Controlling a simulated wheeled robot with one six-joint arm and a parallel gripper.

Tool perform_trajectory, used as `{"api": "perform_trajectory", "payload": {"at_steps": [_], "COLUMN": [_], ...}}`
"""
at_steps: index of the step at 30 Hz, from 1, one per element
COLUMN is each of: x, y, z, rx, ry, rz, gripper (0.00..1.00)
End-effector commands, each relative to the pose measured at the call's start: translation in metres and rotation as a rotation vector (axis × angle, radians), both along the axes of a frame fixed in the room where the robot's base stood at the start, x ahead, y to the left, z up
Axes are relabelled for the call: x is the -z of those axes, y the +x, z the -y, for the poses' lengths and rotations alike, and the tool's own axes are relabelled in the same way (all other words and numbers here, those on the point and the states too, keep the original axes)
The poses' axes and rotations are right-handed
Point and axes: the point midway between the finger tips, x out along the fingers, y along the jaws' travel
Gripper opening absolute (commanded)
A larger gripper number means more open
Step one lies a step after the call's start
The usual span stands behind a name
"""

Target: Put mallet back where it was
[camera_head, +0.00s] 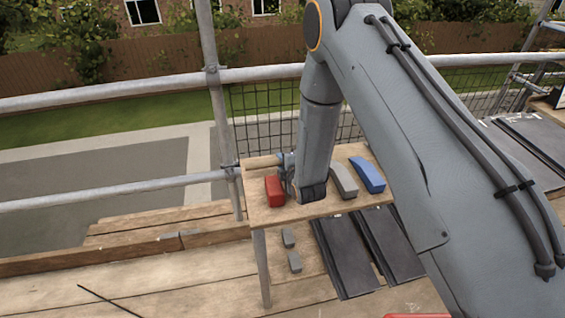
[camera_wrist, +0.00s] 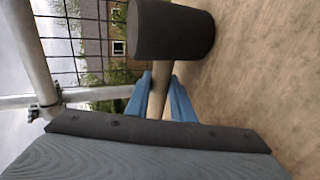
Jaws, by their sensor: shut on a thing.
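The mallet (camera_wrist: 172,32) has a thick dark cylindrical head and a pale wooden handle. In the wrist view its handle (camera_wrist: 157,98) runs between the blue fingers of my gripper (camera_wrist: 161,97), which is shut on it. In the head view my gripper (camera_head: 287,166) is low over the back left of a small wooden table (camera_head: 262,215). The wooden handle (camera_head: 262,161) sticks out to the left there, and my arm hides the mallet's head. I cannot tell whether the mallet touches the tabletop.
A red block (camera_head: 274,190), a grey block (camera_head: 343,181) and a blue block (camera_head: 368,174) lie on the table, close around my arm. A scaffold post (camera_head: 221,130) and rails stand just behind and left. Dark tiles (camera_head: 345,260) and small grey pieces (camera_head: 294,262) lie below.

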Motion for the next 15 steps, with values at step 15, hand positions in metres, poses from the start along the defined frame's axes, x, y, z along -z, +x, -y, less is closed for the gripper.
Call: {"api": "perform_trajectory", "payload": {"at_steps": [15], "x": [-0.0048], "y": [-0.0068], "z": [0.0029], "rx": [0.000], "ry": [0.000], "rz": [-0.001], "gripper": [0.40]}}
